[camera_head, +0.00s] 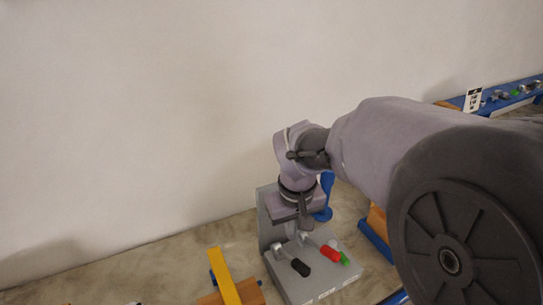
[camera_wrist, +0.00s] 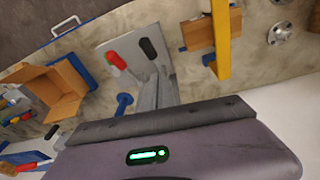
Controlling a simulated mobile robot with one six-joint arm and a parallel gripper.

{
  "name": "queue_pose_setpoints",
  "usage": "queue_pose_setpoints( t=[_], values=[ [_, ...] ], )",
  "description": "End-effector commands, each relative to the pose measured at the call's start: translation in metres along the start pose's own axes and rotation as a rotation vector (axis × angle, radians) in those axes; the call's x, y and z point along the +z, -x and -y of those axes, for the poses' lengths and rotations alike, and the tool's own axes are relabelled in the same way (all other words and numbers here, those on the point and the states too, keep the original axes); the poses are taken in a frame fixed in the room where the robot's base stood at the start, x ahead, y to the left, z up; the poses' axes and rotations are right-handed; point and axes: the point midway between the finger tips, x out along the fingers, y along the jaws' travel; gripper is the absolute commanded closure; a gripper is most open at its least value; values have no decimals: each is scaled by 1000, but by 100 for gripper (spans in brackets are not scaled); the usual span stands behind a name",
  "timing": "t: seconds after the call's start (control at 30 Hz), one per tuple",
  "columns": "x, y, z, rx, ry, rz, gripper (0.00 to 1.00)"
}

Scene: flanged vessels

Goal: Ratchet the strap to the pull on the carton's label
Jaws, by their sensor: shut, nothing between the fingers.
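A yellow strap (camera_head: 225,275) runs over an orange-brown carton (camera_head: 250,293) at the lower edge of the head view. In the wrist view the yellow strap (camera_wrist: 221,45) crosses the carton (camera_wrist: 197,34) at the upper right, with a small blue part (camera_wrist: 208,59) at its side. I cannot make out a label or any pull marking. My gripper (camera_head: 304,240) is shut and empty. It points down over a grey stand, to the right of the strap and apart from it. My arm hides part of the scene behind it.
The grey stand (camera_head: 315,285) carries a black handle (camera_head: 300,267), a red handle (camera_head: 330,254) and a green part (camera_head: 344,258). An open cardboard box (camera_wrist: 45,92) lies left in the wrist view. A plain wall (camera_head: 130,110) stands behind.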

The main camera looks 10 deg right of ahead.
Motion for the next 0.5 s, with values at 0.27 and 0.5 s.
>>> queue_pose_setpoints(
  t=[0.27,0.5],
  values=[
    [-24,-13,-3,25,117,71,100],
    [-24,-15,-3,25,115,71,100]
  ],
)
